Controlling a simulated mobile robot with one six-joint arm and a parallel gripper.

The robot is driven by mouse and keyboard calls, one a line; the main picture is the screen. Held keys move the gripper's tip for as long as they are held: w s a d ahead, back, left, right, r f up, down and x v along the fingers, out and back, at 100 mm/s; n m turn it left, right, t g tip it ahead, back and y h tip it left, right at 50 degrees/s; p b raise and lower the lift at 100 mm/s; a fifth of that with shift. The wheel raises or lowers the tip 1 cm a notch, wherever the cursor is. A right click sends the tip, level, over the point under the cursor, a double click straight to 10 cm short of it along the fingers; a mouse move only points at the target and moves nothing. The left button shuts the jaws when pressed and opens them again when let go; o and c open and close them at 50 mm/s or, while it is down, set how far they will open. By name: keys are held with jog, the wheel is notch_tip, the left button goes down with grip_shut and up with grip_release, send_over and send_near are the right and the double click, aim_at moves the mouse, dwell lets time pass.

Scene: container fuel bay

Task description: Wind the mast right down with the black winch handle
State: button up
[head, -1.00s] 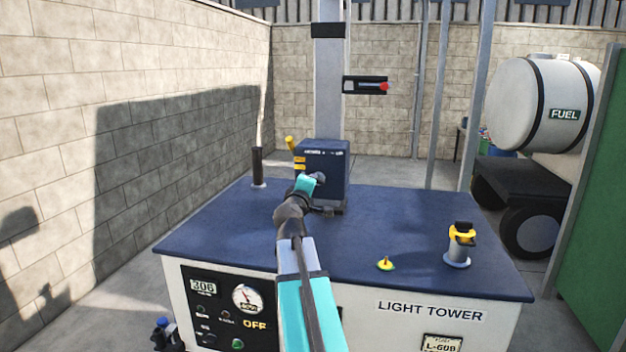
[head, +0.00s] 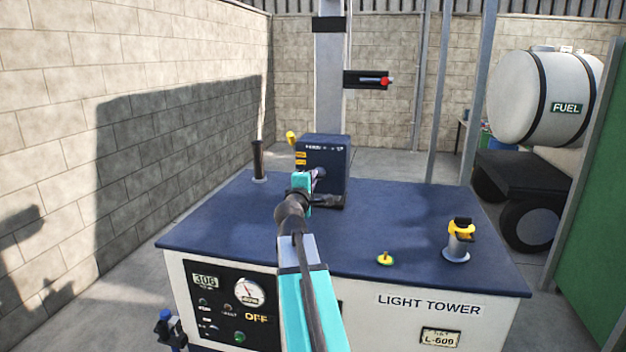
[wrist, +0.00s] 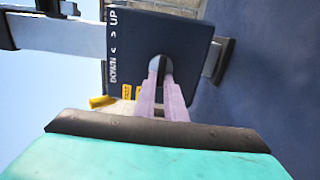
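The navy winch box (head: 325,165) stands on the deck at the foot of the grey mast (head: 329,75). In the wrist view the box (wrist: 190,45) shows DOWN and UP markings. My gripper (head: 318,174) is in front of the box face. Its two pale lilac fingers (wrist: 161,82) are close together, with a narrow gap. They appear closed on the black winch handle (wrist: 160,60), a dark rounded shape at their tips in front of the box. Most of the handle is hidden behind the fingers and wrist.
A yellow knob (head: 291,138) sticks out left of the box. A red-tipped pin sits in a black bracket (head: 357,80) on the mast. The deck (head: 400,220) bears a dark upright pipe (head: 258,160), a small yellow-green cap (head: 385,258) and a yellow-topped post (head: 459,240).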

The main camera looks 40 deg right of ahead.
jog(key=o, duration=0.4)
jog(key=shift+a+f, duration=0.1)
jog(key=b+v, duration=0.3)
jog(key=v, duration=0.5)
jog(key=shift+s+a+f, duration=0.1)
jog(key=shift+s+a, duration=0.05)
jog(key=shift+a, duration=0.15)
jog(key=shift+a+b, duration=0.1)
jog(key=shift+b, duration=0.3)
jog(key=shift+s+a+b, duration=0.2)
jog(key=shift+a+b, duration=0.05)
jog(key=shift+b, duration=0.65)
jog(key=a+b, duration=0.1)
jog(key=b, duration=0.2)
jog(key=shift+s+b, duration=0.3)
jog(key=shift+s, duration=0.1)
